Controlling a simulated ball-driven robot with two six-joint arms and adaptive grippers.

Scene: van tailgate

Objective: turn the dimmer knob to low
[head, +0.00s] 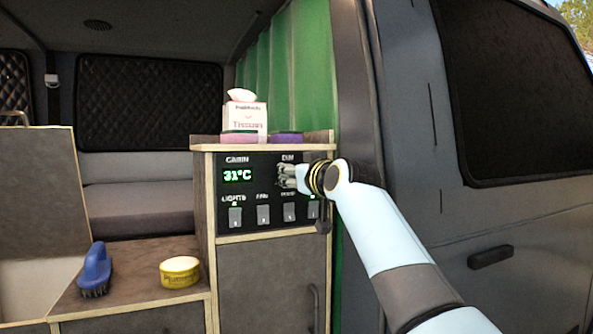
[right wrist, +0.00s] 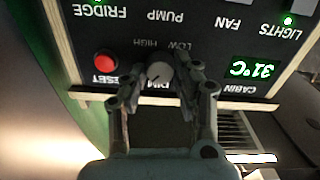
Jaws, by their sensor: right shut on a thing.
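The dimmer knob (right wrist: 159,74) is a small round grey knob on a black control panel (head: 244,212). In the right wrist view the panel appears upside down, with LOW and HIGH lettering beside the knob and the DIM label partly covered by the gripper. My right gripper (right wrist: 160,86) is shut on the knob, one finger on each side. In the head view the right gripper (head: 285,177) reaches the panel from the right under the DIM label and hides the knob. My left gripper is not in view.
A red RESET button (right wrist: 107,61) sits close beside the gripper. Several switches (head: 263,214) line the panel below. A tissue box (head: 246,121) stands on the cabinet top. A blue brush (head: 96,268) and a yellow tin (head: 180,271) stand on the lower counter.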

